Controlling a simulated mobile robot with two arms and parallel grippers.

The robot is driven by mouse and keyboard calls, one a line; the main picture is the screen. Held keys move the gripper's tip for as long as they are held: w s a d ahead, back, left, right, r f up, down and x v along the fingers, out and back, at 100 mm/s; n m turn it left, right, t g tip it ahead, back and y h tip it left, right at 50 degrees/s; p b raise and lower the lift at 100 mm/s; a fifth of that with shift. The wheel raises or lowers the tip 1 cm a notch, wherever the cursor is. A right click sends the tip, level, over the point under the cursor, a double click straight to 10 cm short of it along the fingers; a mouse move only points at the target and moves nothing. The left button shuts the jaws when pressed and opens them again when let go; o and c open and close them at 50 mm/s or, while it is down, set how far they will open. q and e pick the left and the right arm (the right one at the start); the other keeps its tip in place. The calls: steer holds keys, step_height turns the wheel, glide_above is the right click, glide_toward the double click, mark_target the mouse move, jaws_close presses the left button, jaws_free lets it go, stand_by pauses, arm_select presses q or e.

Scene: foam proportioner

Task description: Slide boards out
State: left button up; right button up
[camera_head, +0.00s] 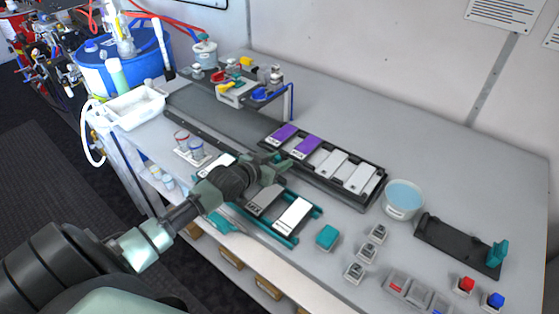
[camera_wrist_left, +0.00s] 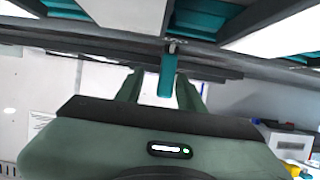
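A black rack (camera_head: 375,193) on the bench holds two purple-topped boards (camera_head: 306,146) at its left and two white boards (camera_head: 332,162) at its right. In front of it, a teal rack (camera_head: 282,238) holds a white board (camera_head: 293,216), a grey board (camera_head: 264,201) and another pale board (camera_head: 214,165), partly hidden by my arm. My left gripper (camera_head: 277,163) is between the two racks. In the left wrist view its green fingers (camera_wrist_left: 160,90) are apart, with a teal tab (camera_wrist_left: 167,75) between them; a gap shows beside the tab. My right gripper is not in view.
A tub of blue liquid (camera_head: 404,198), a teal block (camera_head: 327,237), small switches (camera_head: 361,251) and a black tray (camera_head: 455,243) stand to the right. A blue drum (camera_head: 120,70) and white basin (camera_head: 133,107) are at left. The back right bench is clear.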

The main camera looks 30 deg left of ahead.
arm_select(q)
steer(key=b+v, duration=0.1)
steer(key=v, duration=0.5)
steer(key=shift+s+r, duration=0.1)
steer(key=shift+s, duration=0.3)
steer(key=shift+s+r, duration=0.25)
steer(key=shift+s, duration=0.15)
steer(key=shift+s+f, duration=0.1)
